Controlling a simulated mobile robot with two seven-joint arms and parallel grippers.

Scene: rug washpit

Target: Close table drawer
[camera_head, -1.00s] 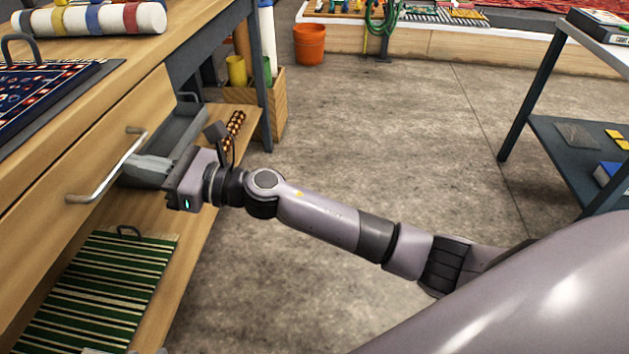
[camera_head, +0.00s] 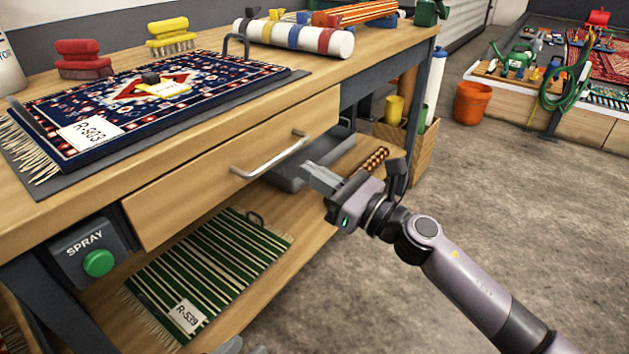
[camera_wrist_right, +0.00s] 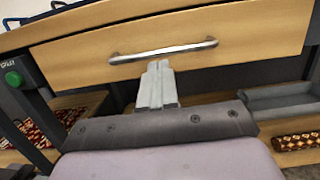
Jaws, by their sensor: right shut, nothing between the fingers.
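The table drawer (camera_head: 225,178) has a light wooden front and a metal bar handle (camera_head: 270,156). Its front lies close under the tabletop edge; I cannot tell whether it is fully flush. My right gripper (camera_head: 316,177) is shut and empty, in front of the drawer near the handle's right end. In the right wrist view its fingers (camera_wrist_right: 157,78) point at the drawer front (camera_wrist_right: 240,38), with tips just below the middle of the handle (camera_wrist_right: 162,52). I cannot tell if they touch. A grey piece, likely my left gripper (camera_head: 240,346), barely shows at the bottom edge.
A patterned rug (camera_head: 130,110) on a dark board, brushes (camera_head: 172,36) and a striped roll (camera_head: 295,36) are on the tabletop. A striped green rug (camera_head: 215,262) and a grey tray (camera_head: 290,180) are on the lower shelf. The floor (camera_head: 520,200) at right is open.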

